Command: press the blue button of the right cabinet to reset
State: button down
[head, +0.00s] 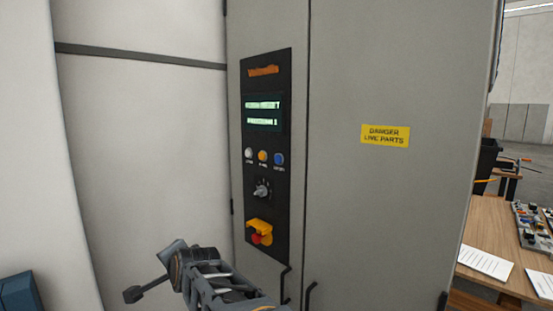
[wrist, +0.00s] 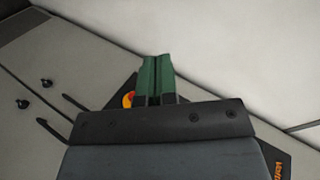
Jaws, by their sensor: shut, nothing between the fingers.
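The grey cabinet (head: 400,220) carries a tall black control panel (head: 283,210). The blue button (head: 279,159) is the rightmost in a row, beside an amber button (head: 262,156) and a white one (head: 248,153). My gripper (wrist: 157,62) shows green fingers, closed together and empty, in the wrist view. An orange-yellow part (wrist: 128,99) of the panel shows beside them there; the blue button is hidden behind the gripper body. In the head view my arm is low, left of and below the panel; I cannot make out the fingertips.
Below the buttons are a rotary selector (head: 262,190) and a red stop button (head: 256,239) under a yellow guard (head: 260,227). A lit green display (head: 262,113) is above. Dark door handles (head: 309,295) stand out lower down. A wooden table (head: 490,235) is at right.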

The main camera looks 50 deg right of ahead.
aim_at(278, 159)
jog(key=d+r+m+h, duration=0.7)
jog(key=d+r+m, duration=0.2)
jog(key=d+m, duration=0.2)
jog(key=d+r+m+t+h+p, duration=0.1)
jog(key=d+r+m+h, duration=0.6)
jog(key=d+r+m, duration=0.3)
jog(key=shift+d+m+p, duration=0.3)
jog(key=shift+d+m, duration=1)
jog(key=shift+m, duration=0.5)
jog(key=shift+w, duration=0.1)
jog(key=d, duration=0.8)
jog(key=shift+s+d, duration=0.3)
jog(key=shift+d, duration=0.05)
jog(key=shift+d+f+b, duration=0.15)
jog(key=shift+d+b, duration=0.2)
jog(key=shift+b, duration=0.45)
jog(key=shift+d, duration=0.1)
